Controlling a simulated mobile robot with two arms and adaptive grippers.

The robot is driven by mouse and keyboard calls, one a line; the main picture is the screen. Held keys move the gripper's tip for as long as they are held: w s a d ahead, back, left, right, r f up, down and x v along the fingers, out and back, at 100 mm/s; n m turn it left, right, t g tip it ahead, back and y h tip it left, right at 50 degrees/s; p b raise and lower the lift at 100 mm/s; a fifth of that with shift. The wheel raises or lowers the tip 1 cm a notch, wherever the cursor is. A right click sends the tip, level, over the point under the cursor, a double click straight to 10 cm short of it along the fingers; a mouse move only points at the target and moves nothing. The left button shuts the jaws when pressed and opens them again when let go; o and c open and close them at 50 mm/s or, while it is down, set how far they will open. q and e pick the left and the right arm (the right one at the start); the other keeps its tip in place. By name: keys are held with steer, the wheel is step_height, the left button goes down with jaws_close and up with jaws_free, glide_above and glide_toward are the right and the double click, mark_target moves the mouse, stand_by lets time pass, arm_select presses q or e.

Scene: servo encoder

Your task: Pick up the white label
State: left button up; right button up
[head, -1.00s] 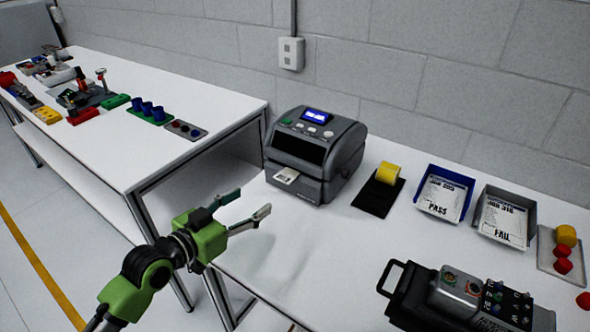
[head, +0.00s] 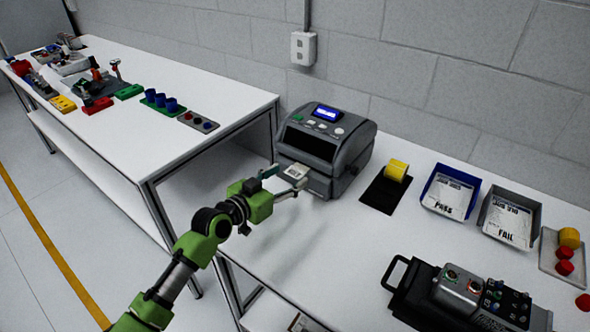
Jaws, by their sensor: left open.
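The white label (head: 295,171) sticks out of the front slot of the grey label printer (head: 327,148), which stands on the right-hand table. My left gripper (head: 287,181) is open at the printer's front, its two fingers reaching to the label's area. One finger is on the left and far side, the other on the near side. The label appears between or just beyond the fingertips; I cannot tell whether they touch it. My right gripper is not in view.
Right of the printer are a yellow roll (head: 396,170) on a black stand, a blue PASS tray (head: 450,192) and a grey FAIL tray (head: 510,216). A black device with buttons (head: 466,296) lies in front. A second table (head: 150,140) holds several parts at left.

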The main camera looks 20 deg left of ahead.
arm_select(q)
steer(key=shift+x, duration=1)
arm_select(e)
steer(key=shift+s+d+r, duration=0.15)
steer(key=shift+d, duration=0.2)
arm_select(q)
steer(key=shift+s, duration=0.1)
steer(key=c, duration=0.7)
steer(key=shift+c, duration=0.2)
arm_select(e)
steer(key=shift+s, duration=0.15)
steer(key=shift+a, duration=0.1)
arm_select(q)
steer(key=s+d+r+b, duration=0.1)
steer(key=s+r+b, duration=0.1)
steer(key=s+r, duration=1.1)
steer(key=shift+s, duration=0.45)
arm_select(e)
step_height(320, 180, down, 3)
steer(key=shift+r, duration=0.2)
